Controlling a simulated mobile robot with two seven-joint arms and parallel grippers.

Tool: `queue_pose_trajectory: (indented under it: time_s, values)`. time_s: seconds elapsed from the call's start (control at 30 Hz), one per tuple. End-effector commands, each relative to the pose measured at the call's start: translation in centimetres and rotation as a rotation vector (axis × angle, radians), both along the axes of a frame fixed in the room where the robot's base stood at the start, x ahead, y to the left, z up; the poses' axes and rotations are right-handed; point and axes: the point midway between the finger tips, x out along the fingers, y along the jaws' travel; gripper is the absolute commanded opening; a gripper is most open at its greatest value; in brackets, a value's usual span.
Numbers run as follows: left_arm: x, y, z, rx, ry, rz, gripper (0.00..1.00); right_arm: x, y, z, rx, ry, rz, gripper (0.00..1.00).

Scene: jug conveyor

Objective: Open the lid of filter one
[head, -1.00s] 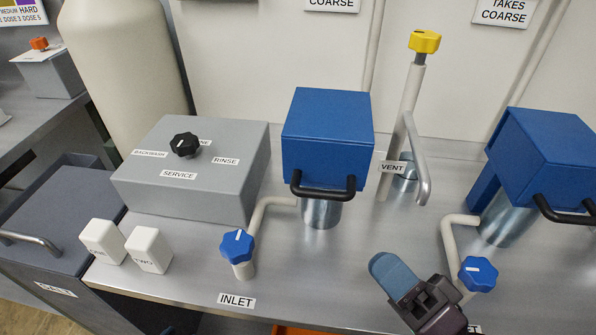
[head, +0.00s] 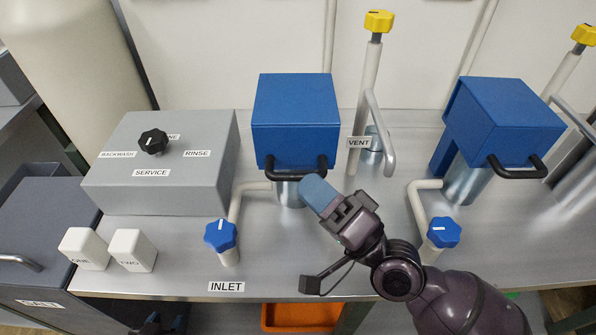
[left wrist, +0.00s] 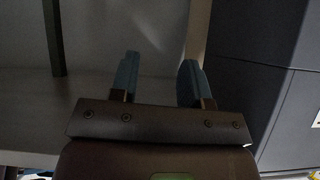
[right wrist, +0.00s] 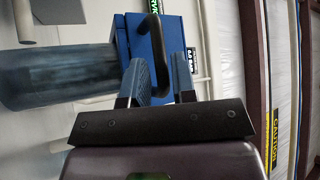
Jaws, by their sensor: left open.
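Two blue box-shaped lids with black handles top metal cylinders; I cannot read a number on either. The left lid (head: 296,105) sits down on its cylinder (head: 289,192), its black handle (head: 291,163) facing me. The right lid (head: 503,125) also sits down. My right gripper (head: 316,190) is just below and in front of the left lid's handle. In the right wrist view its fingers (right wrist: 160,82) are apart, with a black handle (right wrist: 158,40) at the gap; I cannot tell whether it is between them. My left gripper (head: 152,325) is low at the bottom edge; its fingers (left wrist: 157,80) are open and empty.
A grey box (head: 165,185) with a black knob (head: 152,142) stands at left. Blue inlet knobs (head: 220,235) (head: 444,232) stand near the front edge. A vent pipe (head: 368,95) with a yellow knob rises right of the left lid. Two white blocks (head: 84,250) (head: 132,250) sit front left.

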Motion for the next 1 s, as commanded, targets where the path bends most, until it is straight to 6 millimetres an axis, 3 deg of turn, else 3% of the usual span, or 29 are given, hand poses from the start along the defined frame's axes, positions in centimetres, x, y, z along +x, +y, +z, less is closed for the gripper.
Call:
queue_pose_trajectory:
  time_s: [0.3,0.67,0.83,1.0]
  values:
    - [-0.7,0.4,0.4,0.006,0.002,0.002,0.43,1.7,2.0,1.2,0.001,-0.002,0.0,0.25]
    - [-0.6,0.4,0.3,0.006,0.003,0.003,0.43,1.8,2.2,1.2,0.0,0.0,0.0,0.25]
    - [-0.3,0.3,0.6,0.003,-0.004,0.003,0.43,1.8,2.2,1.2,0.0,0.0,0.0,0.0]
    - [0.0,0.1,0.8,0.0,-0.011,0.004,0.43,1.8,2.2,1.2,0.0,0.0,0.0,0.0]
